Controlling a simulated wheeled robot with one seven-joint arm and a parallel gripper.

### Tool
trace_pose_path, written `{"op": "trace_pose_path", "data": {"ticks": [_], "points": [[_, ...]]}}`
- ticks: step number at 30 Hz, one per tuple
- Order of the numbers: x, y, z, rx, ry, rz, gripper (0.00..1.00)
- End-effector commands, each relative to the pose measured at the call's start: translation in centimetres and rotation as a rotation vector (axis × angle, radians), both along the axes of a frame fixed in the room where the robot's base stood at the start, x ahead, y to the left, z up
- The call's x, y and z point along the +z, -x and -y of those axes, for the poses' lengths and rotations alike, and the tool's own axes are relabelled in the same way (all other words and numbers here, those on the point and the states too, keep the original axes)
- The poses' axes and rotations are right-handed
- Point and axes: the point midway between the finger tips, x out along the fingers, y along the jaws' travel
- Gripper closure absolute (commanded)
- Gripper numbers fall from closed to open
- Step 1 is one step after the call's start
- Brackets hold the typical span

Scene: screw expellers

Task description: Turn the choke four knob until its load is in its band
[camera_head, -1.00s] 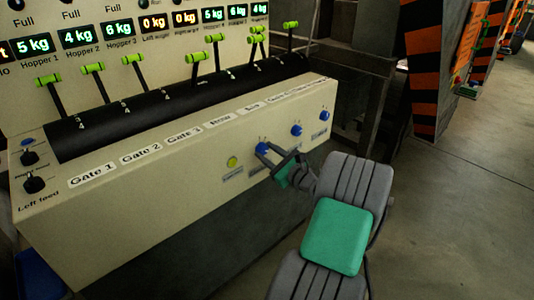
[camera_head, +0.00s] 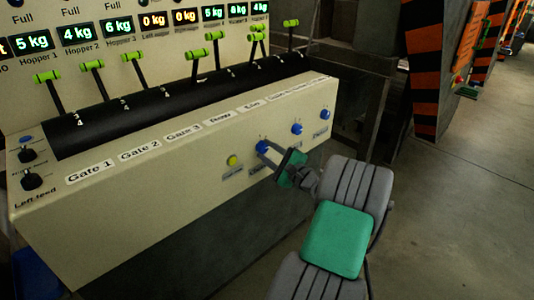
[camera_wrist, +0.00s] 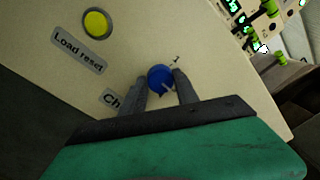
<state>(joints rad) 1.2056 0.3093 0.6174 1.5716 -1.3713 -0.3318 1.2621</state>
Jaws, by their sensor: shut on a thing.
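A blue round knob (camera_head: 262,146) is on the front panel, the nearest of three blue knobs. My gripper (camera_head: 269,153) is closed around it, one finger on each side. In the wrist view, the blue knob (camera_wrist: 160,77) sits between the two dark fingertips (camera_wrist: 159,85), with a pale pointer mark at its lower right. A label below it begins "Ch"; my gripper hides the rest, so its number cannot be read. Small scale marks show at the knob's upper right. I cannot make out a load band.
A yellow button (camera_head: 232,160) labelled "Load reset" is left of the knob. Two more blue knobs, a middle one (camera_head: 296,129) and a far one (camera_head: 325,115), are to the right. Green-handled levers (camera_head: 198,54) rise above the panel. Open floor (camera_head: 470,200) is at the right.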

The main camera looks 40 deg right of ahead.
Motion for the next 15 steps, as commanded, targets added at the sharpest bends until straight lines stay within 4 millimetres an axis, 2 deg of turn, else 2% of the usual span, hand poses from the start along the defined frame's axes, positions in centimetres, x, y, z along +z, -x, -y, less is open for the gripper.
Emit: {"op": "trace_pose_path", "data": {"ticks": [11,12,15], "points": [[0.02,-0.03,-0.04,0.001,0.005,0.0,1.0],[0.02,-0.03,-0.03,0.001,0.005,0.0,0.61],[0.02,-0.02,-0.01,0.001,0.005,0.0,0.53]]}}
